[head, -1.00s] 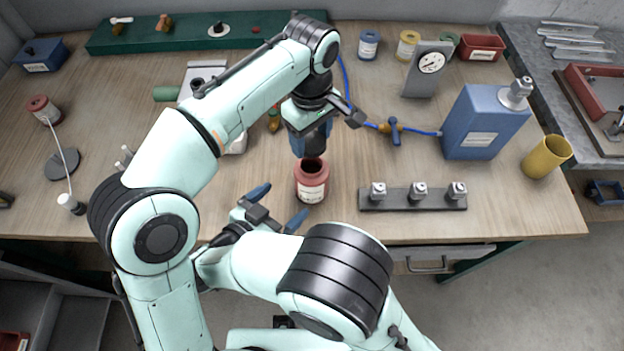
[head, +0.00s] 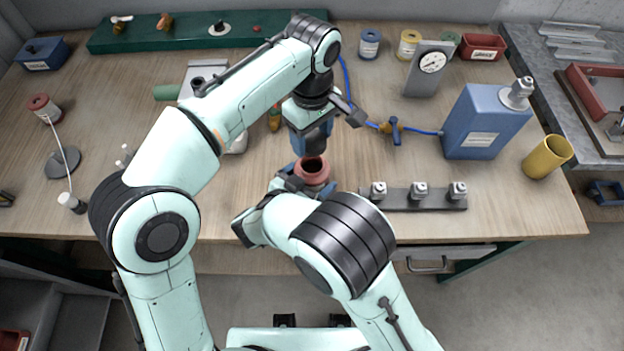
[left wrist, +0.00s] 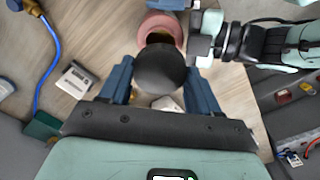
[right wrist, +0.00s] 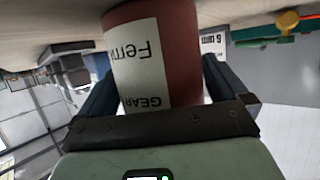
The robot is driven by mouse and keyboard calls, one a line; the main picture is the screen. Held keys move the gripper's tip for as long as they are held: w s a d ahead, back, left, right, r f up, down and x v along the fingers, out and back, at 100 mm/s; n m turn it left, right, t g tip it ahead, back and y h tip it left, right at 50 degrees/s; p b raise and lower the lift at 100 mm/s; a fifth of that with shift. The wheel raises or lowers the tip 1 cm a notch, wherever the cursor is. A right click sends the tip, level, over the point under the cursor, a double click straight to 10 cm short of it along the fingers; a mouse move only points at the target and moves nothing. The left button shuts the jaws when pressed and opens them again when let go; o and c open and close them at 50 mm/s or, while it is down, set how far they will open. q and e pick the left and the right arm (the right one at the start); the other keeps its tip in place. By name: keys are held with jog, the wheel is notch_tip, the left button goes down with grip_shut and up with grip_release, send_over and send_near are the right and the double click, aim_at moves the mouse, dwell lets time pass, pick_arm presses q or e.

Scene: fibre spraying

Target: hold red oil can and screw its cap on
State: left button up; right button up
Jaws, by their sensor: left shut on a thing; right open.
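The red oil can (head: 313,168) stands upright on the wooden bench with its mouth open. It fills the middle of the right wrist view (right wrist: 180,45), with a white label. My left gripper (left wrist: 160,88) is shut on a dark round cap (left wrist: 161,68), above and a little off the can's mouth; the can shows partly behind the cap. In the head view the left gripper (head: 312,140) points down over the can, and the cap is hard to make out. My right gripper (right wrist: 160,95) is open, low down, with a finger on each side of the can.
A grey rack with several metal fittings (head: 425,200) stands close on the right. A blue canister (head: 485,122), a dial gauge (head: 428,72) and a yellow cup (head: 547,157) are further right. A blue hose with a valve (head: 392,128) runs behind the can.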

jog(key=c, duration=1.2)
pick_arm(q)
send_over(312, 164)
jog(key=shift+f, duration=2.5)
jog(key=shift+f, duration=0.1)
jog(key=shift+f, duration=0.8)
jog(key=shift+f, duration=0.55)
